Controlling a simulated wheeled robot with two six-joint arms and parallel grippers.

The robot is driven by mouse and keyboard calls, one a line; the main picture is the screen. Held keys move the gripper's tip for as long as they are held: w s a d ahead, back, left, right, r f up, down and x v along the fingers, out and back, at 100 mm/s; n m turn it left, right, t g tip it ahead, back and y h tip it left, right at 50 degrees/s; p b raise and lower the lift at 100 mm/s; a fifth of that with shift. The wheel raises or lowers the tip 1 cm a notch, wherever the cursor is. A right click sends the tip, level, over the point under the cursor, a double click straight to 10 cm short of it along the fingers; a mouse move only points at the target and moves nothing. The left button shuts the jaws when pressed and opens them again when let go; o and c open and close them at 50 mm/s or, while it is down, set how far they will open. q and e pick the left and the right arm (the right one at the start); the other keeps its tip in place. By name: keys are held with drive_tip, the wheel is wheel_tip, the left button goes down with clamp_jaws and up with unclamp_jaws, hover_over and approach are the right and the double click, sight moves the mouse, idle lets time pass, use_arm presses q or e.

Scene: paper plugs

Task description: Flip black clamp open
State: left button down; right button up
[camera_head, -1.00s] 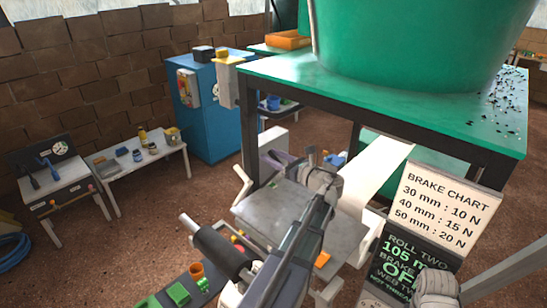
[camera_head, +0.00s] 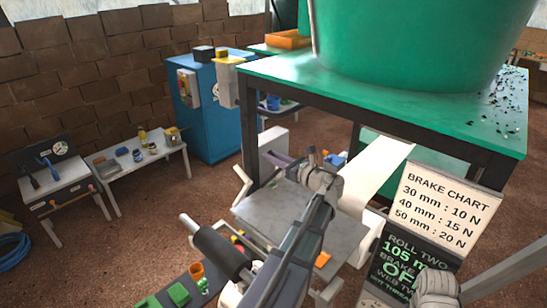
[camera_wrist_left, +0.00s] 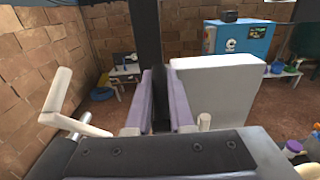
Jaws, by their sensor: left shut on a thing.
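My left gripper (camera_head: 326,160) is over the far part of the grey metal plate of the machine (camera_head: 290,205). It is shut on a small dark part, which I take to be the black clamp; the fingers and wrist mostly hide it in the head view. In the left wrist view a narrow dark upright piece (camera_wrist_left: 158,98) stands between two lavender cheeks (camera_wrist_left: 181,103). I cannot tell whether it is the clamp, a finger or something behind. My right gripper's fingers are out of view; only its grey wrist shows at the lower right.
A white crank handle (camera_head: 242,186) and a white block (camera_head: 273,141) stand left of the gripper. The green table (camera_head: 290,75) rises behind. A white paper web (camera_head: 376,170) runs to the right, beside the brake chart sign (camera_head: 447,208). A black roller (camera_head: 215,250) lies nearer.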

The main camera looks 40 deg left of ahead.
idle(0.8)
use_arm(q)
drive_tip(key=shift+a+r+h+p, duration=0.3)
drive_tip(key=shift+a+r+p, duration=0.15)
drive_tip(key=shift+p, duration=0.6)
drive_tip(key=shift+a+f+h+p, duration=0.1)
drive_tip(key=shift+a+h+p, duration=0.25)
drive_tip(key=shift+p, duration=0.1)
drive_tip(key=shift+f, duration=0.1)
drive_tip(key=c, duration=0.8)
unclamp_jaws()
